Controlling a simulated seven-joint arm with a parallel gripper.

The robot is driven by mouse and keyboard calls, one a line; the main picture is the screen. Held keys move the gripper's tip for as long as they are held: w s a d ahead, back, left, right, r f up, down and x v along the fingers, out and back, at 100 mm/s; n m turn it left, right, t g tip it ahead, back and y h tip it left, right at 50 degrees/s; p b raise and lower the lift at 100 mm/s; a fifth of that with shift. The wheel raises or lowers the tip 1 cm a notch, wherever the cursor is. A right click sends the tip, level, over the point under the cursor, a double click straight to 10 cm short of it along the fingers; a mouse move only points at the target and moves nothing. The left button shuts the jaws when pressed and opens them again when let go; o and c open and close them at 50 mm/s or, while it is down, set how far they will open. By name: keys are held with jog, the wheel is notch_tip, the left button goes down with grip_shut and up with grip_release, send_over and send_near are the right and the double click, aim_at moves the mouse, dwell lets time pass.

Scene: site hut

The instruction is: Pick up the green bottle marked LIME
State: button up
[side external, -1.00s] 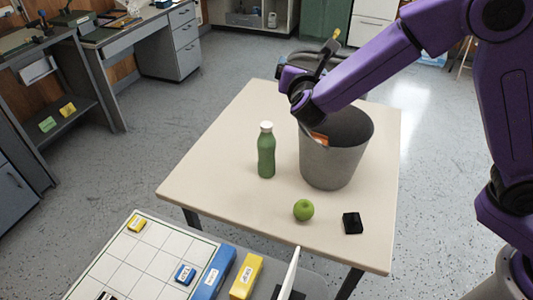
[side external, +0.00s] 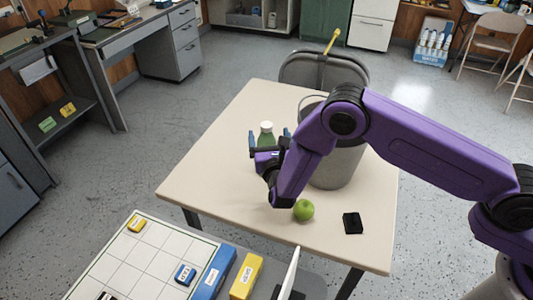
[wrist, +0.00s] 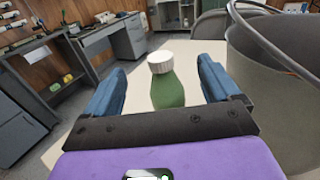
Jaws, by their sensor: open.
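The green bottle (side external: 266,138) with a white cap stands upright on the pale table (side external: 215,165). In the side view my gripper hides most of its body; no LIME marking can be read. In the wrist view the bottle (wrist: 167,85) shows between the two blue fingers, a little beyond the palm. My gripper (side external: 269,142) is open and level at the bottle, one finger to each side. I cannot tell whether either finger touches it; in the wrist view my gripper (wrist: 160,85) shows gaps on both sides.
A grey bucket (side external: 335,172) with a wire handle stands close right of the bottle; its wall (wrist: 265,100) fills the wrist view's right. A green apple (side external: 303,210) and a black block (side external: 352,223) lie near the front edge. The table's left part is clear.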

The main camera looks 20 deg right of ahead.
notch_tip(320, 180, down, 8)
jog(key=shift+x, duration=3.8)
jog(key=shift+r, duration=0.1)
jog(key=c, duration=1)
